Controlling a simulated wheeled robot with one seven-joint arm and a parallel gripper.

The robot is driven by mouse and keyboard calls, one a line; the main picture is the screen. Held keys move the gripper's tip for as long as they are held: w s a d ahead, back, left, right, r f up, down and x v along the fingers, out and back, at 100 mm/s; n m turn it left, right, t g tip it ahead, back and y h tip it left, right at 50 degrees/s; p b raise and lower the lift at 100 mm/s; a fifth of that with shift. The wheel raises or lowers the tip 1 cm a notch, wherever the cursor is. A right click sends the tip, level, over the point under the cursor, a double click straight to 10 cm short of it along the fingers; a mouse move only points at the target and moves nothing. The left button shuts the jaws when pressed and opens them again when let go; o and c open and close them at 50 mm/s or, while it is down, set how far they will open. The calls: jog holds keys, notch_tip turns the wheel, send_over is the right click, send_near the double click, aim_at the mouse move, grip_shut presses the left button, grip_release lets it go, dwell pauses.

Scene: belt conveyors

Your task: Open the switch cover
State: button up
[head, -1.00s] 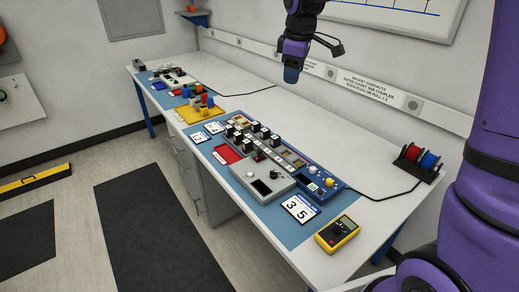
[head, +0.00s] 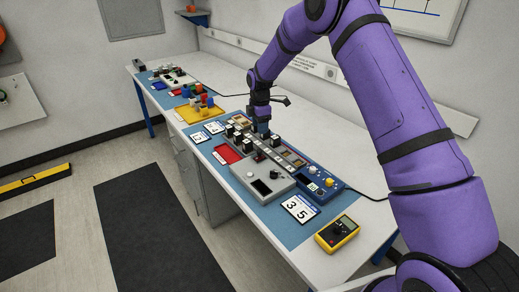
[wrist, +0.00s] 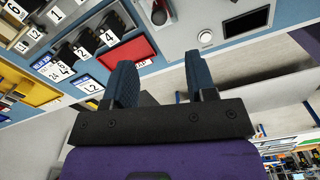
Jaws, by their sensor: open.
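My gripper (head: 262,128) points down over the far part of the control panels on the bench, near the black blocks. In the wrist view its two dark blue fingers (wrist: 160,75) stand apart with nothing between them. A small red part (head: 258,157), possibly the switch cover, sits behind the grey control box (head: 240,178). I cannot tell whether it is raised or lowered. The grey box, with a round knob and a dark window, also shows in the wrist view (wrist: 185,35), beyond the fingertips.
Several black blocks (head: 248,141) stand near my gripper. A red tray (head: 222,155) lies left of them, a yellow tray (head: 190,114) farther back. A blue panel (head: 325,190), number card (head: 299,208) and yellow meter (head: 337,233) lie nearer. The bench's rear strip is mostly clear.

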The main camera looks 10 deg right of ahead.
aim_at(260, 150)
notch_tip(260, 150, down, 12)
jog(key=shift+r, duration=0.25)
dwell(0.3)
jog(key=shift+c, duration=0.2)
